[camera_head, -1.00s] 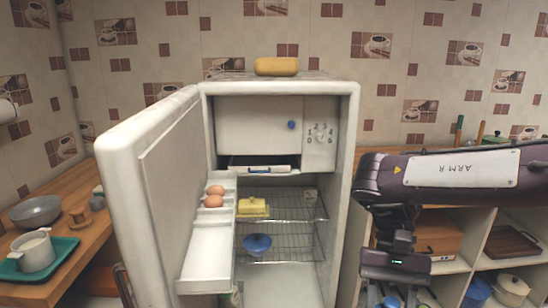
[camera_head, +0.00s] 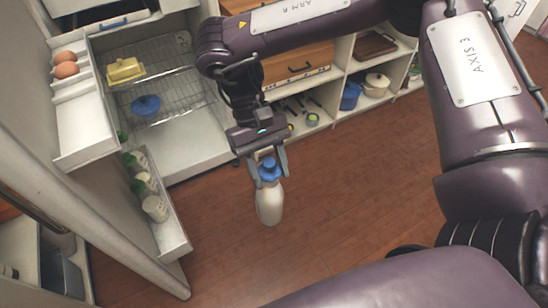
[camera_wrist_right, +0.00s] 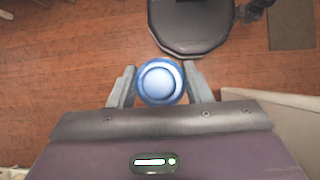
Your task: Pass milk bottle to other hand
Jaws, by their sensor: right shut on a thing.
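The milk bottle (camera_head: 269,205) is white with a blue cap and hangs upright in the head view, above the wooden floor. My right gripper (camera_head: 267,177) is shut on it near the cap, its two fingers on either side. In the right wrist view the blue cap (camera_wrist_right: 160,82) shows from above between the fingers of the right gripper (camera_wrist_right: 160,85). The lower part of the bottle is hidden there by the cap. My left gripper is not in view.
The open fridge stands left, with a butter dish (camera_head: 125,71), a blue bowl (camera_head: 146,105) and eggs (camera_head: 65,65). Its door shelf (camera_head: 173,238) holds several bottles, close left of the milk bottle. Low shelving (camera_head: 340,95) stands behind. The floor (camera_head: 340,190) to the right is clear.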

